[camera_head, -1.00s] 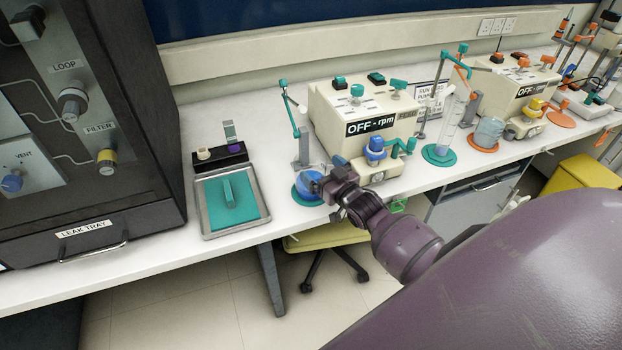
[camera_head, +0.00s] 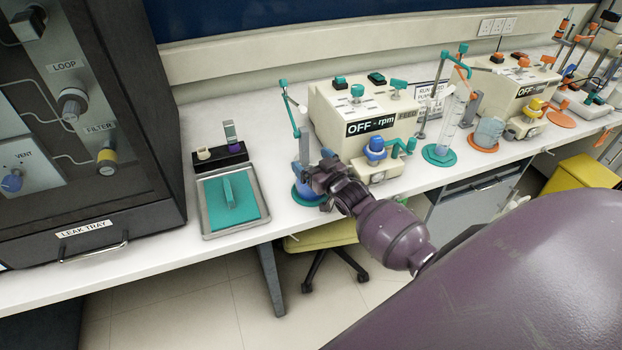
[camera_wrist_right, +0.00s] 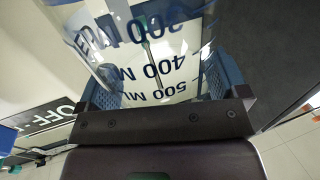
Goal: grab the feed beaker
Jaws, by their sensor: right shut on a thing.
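A clear feed beaker with dark volume markings fills the right wrist view (camera_wrist_right: 150,60), between the two blue finger pads. My right gripper (camera_wrist_right: 155,88) is shut on it. My left gripper is not in view.
A cream pump box (camera_head: 365,118) with a blue-topped pump head (camera_head: 375,150) stands right behind the gripper. A teal-armed stand (camera_head: 302,150) is just behind. A metal tray (camera_head: 207,231) lies left, beside a dark cabinet (camera_head: 95,215).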

